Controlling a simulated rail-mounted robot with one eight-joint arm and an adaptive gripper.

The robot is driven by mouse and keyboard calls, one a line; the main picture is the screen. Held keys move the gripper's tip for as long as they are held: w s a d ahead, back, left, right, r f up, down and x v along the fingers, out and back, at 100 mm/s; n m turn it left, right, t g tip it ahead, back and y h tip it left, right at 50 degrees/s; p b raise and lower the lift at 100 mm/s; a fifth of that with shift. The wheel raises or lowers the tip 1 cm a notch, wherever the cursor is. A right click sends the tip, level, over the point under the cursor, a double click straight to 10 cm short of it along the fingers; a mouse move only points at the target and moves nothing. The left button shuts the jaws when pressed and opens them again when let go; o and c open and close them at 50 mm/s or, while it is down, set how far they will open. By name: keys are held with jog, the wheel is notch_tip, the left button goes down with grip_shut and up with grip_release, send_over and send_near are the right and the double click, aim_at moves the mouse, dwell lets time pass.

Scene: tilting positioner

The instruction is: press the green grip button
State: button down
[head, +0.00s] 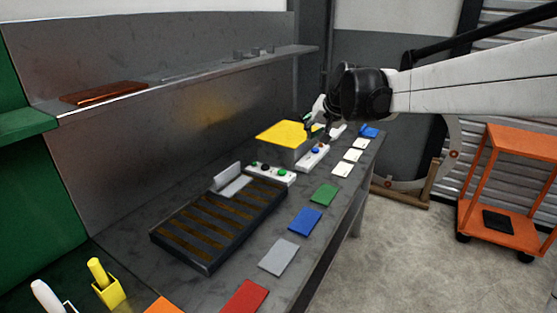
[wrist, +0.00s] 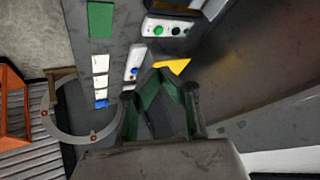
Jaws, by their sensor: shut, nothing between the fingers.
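A white button box (head: 272,174) lies on the grey bench beside the slatted tray. It carries green buttons and a black one; one green button (head: 281,171) shows at its right end. In the wrist view the same box (wrist: 168,28) is at the top, with a green button (wrist: 158,31) at its left end. Which green button is the grip button I cannot tell. A second white box (head: 312,158) has a blue button (head: 316,150). My gripper (head: 309,133) is shut and empty, above the bench near the second box and the yellow-topped block, farther back than the green buttons.
The yellow-topped block (head: 287,137) stands close behind the second box. A slatted tray (head: 208,259) lies in front of the green-button box. Coloured cards, including a green one (head: 324,194), line the bench's right edge. A shelf (head: 190,73) runs along the back wall.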

jog(key=w+a+f, duration=0.2)
jog(key=w+f, duration=0.3)
jog(key=w, duration=0.3)
jog(key=w+a+f+y+p, duration=0.1)
jog(key=w+a+f, duration=0.2)
jog(key=w+f, duration=0.3)
jog(key=w+a+f+m+y, duration=0.1)
jog(key=w+f, duration=0.4)
jog(key=w, duration=0.6)
jog(key=shift+w+a+f+p, duration=0.25)
jog(key=shift+w+a+p, duration=0.1)
jog(key=shift+a, duration=0.5)
jog(key=shift+f, duration=0.1)
jog(key=b, duration=0.3)
send_over(282, 172)
notch_tip(282, 172, down, 7)
jog(key=shift+w+d+f, duration=0.1)
jog(key=shift+f+b, duration=0.4)
jog(key=shift+f, duration=0.35)
jog(key=shift+f, duration=0.1)
jog(key=shift+f+b, duration=0.3)
jog(key=shift+b, duration=0.2)
